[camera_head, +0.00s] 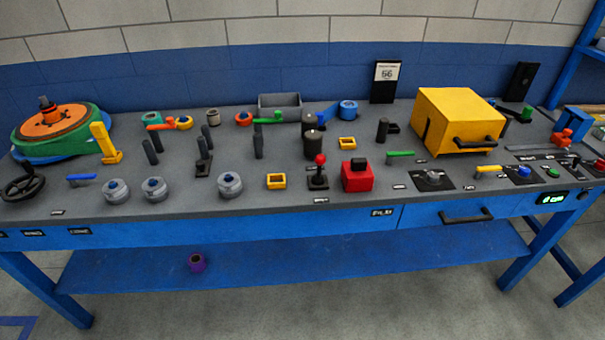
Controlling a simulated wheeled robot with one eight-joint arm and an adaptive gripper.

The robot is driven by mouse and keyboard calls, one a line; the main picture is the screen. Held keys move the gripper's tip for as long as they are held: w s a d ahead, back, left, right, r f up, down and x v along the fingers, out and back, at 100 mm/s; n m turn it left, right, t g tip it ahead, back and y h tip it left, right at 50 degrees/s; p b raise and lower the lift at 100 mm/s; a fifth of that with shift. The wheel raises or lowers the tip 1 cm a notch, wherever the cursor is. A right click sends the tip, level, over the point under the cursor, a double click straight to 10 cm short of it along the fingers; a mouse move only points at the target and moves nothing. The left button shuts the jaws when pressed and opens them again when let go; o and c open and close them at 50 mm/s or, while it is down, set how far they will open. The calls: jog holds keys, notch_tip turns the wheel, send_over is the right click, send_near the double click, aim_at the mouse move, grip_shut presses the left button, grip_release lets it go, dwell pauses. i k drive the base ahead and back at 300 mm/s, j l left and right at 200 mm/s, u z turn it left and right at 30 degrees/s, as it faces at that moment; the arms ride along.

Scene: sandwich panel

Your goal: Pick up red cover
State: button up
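A red block-shaped piece (357,177) with a dark top stands near the front of the grey bench top, right of a red-knobbed joystick (319,172). It is the red thing that most resembles a cover, but I cannot tell for certain that it is one. Its dark top part may be a handle or a separate piece. My gripper is not in the head camera view, so its state does not show.
The grey bench top (345,206) is crowded. A yellow box (455,110) stands right of the red piece. A purple ring (197,262) lies on the blue lower shelf (330,270).

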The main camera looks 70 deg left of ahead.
aim_at(357, 175)
jog(key=u, duration=2.15)
jog(key=i+l+u, duration=0.1)
jog(key=i, duration=0.35)
jog(key=i+l+u, duration=0.1)
jog(key=i+l, duration=0.2)
jog(key=i+l+u, duration=0.1)
jog(key=i+l, duration=0.15)
jog(key=i, duration=0.3)
